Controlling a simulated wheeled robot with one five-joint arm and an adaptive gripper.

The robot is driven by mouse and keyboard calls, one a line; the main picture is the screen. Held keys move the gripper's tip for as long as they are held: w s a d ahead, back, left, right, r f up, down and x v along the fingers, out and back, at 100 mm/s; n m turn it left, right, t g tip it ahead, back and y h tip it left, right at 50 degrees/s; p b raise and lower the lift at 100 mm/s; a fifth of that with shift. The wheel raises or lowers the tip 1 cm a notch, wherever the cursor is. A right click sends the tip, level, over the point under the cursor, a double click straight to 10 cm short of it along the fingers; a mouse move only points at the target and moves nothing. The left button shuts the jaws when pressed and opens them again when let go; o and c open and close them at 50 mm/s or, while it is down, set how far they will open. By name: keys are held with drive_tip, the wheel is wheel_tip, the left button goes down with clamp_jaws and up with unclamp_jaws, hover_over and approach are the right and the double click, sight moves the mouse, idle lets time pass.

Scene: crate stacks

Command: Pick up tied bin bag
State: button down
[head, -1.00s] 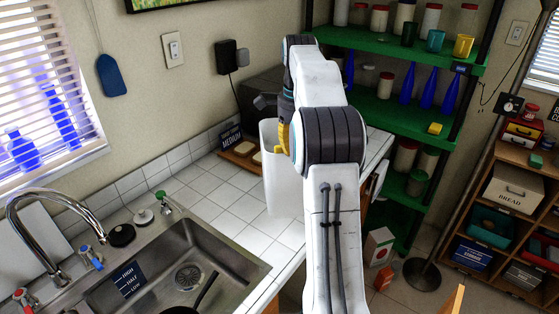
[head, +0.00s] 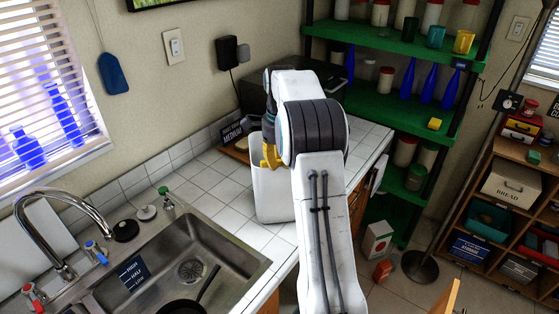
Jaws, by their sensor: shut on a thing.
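A tall, white, smooth-sided thing (head: 271,195) shows over the tiled counter, just left of my arm. It fits the place of the tied bin bag, but no knot can be seen. My gripper (head: 270,156), partly visible by its yellow part, is at the top of this white thing and shut on it. My arm hides the right side of the white thing and most of the grip. I cannot tell whether its base touches the counter.
A steel sink (head: 190,262) with a dark pan (head: 182,306) and a tap (head: 62,225) lies to the left. A dark appliance (head: 262,88) stands behind my arm. Green shelves (head: 400,46) with jars and blue bottles rise at the back right. Bare counter tiles (head: 205,180) lie left of the white thing.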

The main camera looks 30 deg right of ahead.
drive_tip(key=shift+f, duration=0.1)
drive_tip(key=c, duration=1.3)
unclamp_jaws()
wheel_tip(320, 180, up, 12)
drive_tip(key=shift+s+a, duration=0.15)
drive_tip(key=shift+s, duration=0.15)
